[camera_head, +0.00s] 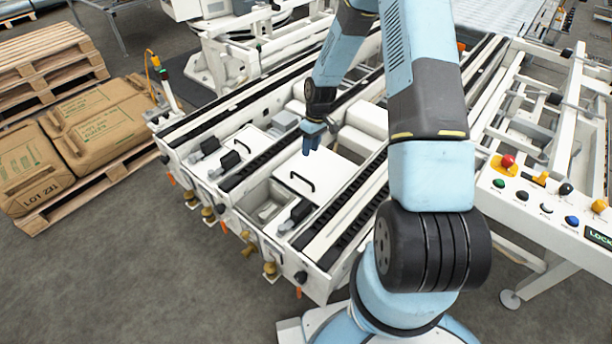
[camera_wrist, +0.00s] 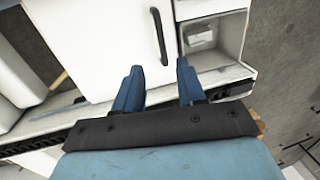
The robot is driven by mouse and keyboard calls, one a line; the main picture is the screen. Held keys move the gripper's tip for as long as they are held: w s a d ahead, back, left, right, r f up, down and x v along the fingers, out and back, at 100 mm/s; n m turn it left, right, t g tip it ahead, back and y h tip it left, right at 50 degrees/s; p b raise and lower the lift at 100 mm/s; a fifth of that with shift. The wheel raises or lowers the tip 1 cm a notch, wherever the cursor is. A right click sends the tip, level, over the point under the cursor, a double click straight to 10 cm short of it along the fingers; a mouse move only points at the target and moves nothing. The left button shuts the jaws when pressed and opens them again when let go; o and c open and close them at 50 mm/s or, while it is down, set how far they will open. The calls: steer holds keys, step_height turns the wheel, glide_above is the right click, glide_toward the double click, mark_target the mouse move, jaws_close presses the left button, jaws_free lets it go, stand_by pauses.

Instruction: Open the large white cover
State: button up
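The large white cover (camera_head: 322,172) is a flat panel with a black bar handle (camera_head: 301,182), lying in the middle of the conveyor frame in the head view. It looks closed. In the wrist view the cover (camera_wrist: 105,45) fills the upper middle, and its black handle (camera_wrist: 159,36) runs up from near my fingers. My gripper (camera_head: 311,140) is above the far side of the cover, pointing down. In the wrist view my gripper (camera_wrist: 158,75) has its two blue fingers apart, with nothing between them. The handle's end is ahead of the gap, not gripped.
A smaller white cover (camera_head: 250,143) with a black handle lies to the left. An open compartment (camera_head: 268,200) is beside the large cover. Black roller rails (camera_head: 350,220) flank it.

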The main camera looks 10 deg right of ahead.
steer(key=f, duration=0.4)
steer(key=s+a+f, duration=0.1)
steer(key=f, duration=0.3)
steer(key=a+f, duration=0.1)
steer(key=f, duration=0.4)
steer(key=shift+s, duration=0.25)
steer(key=shift+c, duration=0.5)
jaws_close()
